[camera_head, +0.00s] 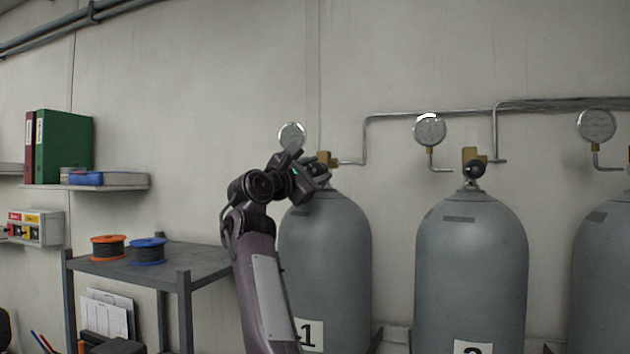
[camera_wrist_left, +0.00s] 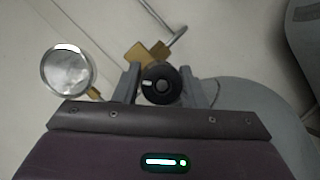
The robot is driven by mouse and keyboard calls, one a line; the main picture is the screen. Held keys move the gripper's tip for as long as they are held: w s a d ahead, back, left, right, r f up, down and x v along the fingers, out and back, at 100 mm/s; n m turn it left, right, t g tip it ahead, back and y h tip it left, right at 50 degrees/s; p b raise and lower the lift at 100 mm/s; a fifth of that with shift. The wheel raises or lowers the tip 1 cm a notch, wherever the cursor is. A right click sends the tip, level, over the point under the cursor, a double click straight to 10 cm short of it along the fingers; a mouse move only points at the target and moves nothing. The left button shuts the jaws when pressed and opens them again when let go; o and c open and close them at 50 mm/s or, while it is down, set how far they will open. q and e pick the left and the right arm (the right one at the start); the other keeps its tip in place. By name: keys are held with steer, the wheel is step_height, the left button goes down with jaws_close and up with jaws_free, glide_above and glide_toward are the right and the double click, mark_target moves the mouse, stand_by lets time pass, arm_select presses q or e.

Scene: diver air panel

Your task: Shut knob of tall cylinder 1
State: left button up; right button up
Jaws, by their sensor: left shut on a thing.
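Tall cylinder 1 (camera_head: 335,255) is a grey tank with a "1" label near its foot. Its black round knob (camera_wrist_left: 160,84) has a pale mark and sits in front of a brass valve (camera_wrist_left: 146,54), which also shows in the head view (camera_head: 327,160). My left gripper (camera_wrist_left: 165,82) is shut on the knob, one finger at each side of it. In the head view my left gripper (camera_head: 320,172) is at the top of cylinder 1 and hides most of the knob. My right gripper is not in view.
Cylinder 2 (camera_head: 470,260) stands to the right, with a third tank (camera_head: 605,270) beyond. A pressure gauge (camera_wrist_left: 68,70) is close beside my left gripper. A metal pipe (camera_head: 365,135) runs along the wall. A grey table (camera_head: 190,262) with two spools is at left.

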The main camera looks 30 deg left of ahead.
arm_select(q)
steer(key=shift+m+g+h, duration=0.3)
steer(key=shift+m+g, duration=0.1)
steer(key=shift+m, duration=0.8)
steer(key=m+g, duration=0.1)
steer(key=m, duration=0.1)
steer(key=shift+m, duration=0.4)
steer(key=m+g, duration=0.1)
steer(key=m, duration=0.1)
steer(key=shift+m, duration=0.3)
steer(key=m+g, duration=0.1)
steer(key=m, duration=0.2)
steer(key=shift+p, duration=0.4)
steer(key=m+g+y+p, duration=0.1)
steer(key=m, duration=0.2)
steer(key=shift+g, duration=0.3)
steer(key=m+g+y+p, duration=0.1)
steer(key=m, duration=0.1)
steer(key=shift+m, duration=0.3)
steer(key=m+y+p, duration=0.1)
steer(key=m, duration=0.1)
steer(key=m+g+y+p, duration=0.1)
steer(key=m+y, duration=0.1)
steer(key=shift+d+f, duration=0.1)
steer(key=shift+f, duration=0.1)
steer(key=shift+m, duration=0.3)
